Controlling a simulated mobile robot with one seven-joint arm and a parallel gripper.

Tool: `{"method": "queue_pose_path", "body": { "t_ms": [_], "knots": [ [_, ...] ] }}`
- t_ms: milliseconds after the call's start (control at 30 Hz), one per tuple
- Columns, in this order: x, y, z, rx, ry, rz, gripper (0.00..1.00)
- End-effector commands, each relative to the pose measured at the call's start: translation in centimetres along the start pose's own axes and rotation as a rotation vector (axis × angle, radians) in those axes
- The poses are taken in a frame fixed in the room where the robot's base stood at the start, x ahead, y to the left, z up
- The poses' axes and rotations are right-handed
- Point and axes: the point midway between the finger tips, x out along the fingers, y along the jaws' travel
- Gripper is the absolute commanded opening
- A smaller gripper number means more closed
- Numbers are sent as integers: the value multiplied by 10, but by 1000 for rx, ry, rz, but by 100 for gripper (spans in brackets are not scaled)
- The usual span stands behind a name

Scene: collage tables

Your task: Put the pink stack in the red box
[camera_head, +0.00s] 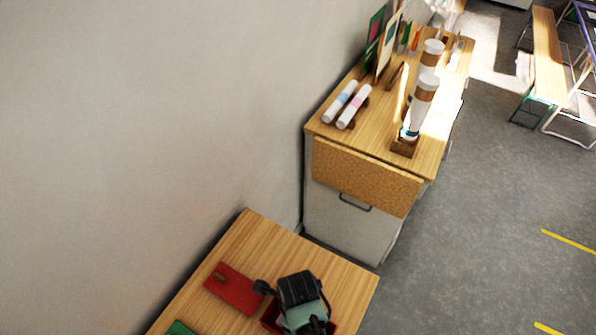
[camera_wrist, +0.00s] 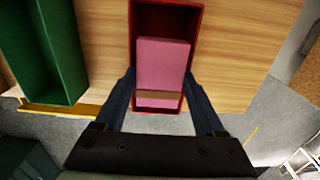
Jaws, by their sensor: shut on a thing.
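The pink stack (camera_wrist: 163,62) shows in the wrist view as a pink block with a brown band near its lower end. My gripper (camera_wrist: 159,85) is shut on it, one dark finger on each side. The stack lies within the outline of the open red box (camera_wrist: 133,20); I cannot tell whether it touches the box floor. In the head view my gripper (camera_head: 300,290) is over the near table and hides most of the red box (camera_head: 270,316); the stack is hidden there.
A green box (camera_wrist: 48,50) stands left of the red box in the wrist view. A red panel with a brown knob (camera_head: 235,290) lies on the near table (camera_head: 345,283). A cabinet with rolls and cylinders (camera_head: 425,95) stands beyond, against the wall.

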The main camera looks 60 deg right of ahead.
Motion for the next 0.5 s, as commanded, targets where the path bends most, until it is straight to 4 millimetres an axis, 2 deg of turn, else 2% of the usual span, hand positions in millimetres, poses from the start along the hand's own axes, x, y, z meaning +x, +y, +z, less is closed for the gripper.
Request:
{"method": "queue_pose_path", "body": {
  "t_ms": [200, 233, 367, 400, 500],
  "knots": [
    [0, 0, 0, 0, -1, 0, 14],
    [0, 0, 0, 0, -1, 0, 73],
    [0, 0, 0, 0, -1, 0, 97],
    [0, 0, 0, 0, 0, 0, 100],
    [0, 0, 0, 0, 0, 0, 100]
  ]
}}
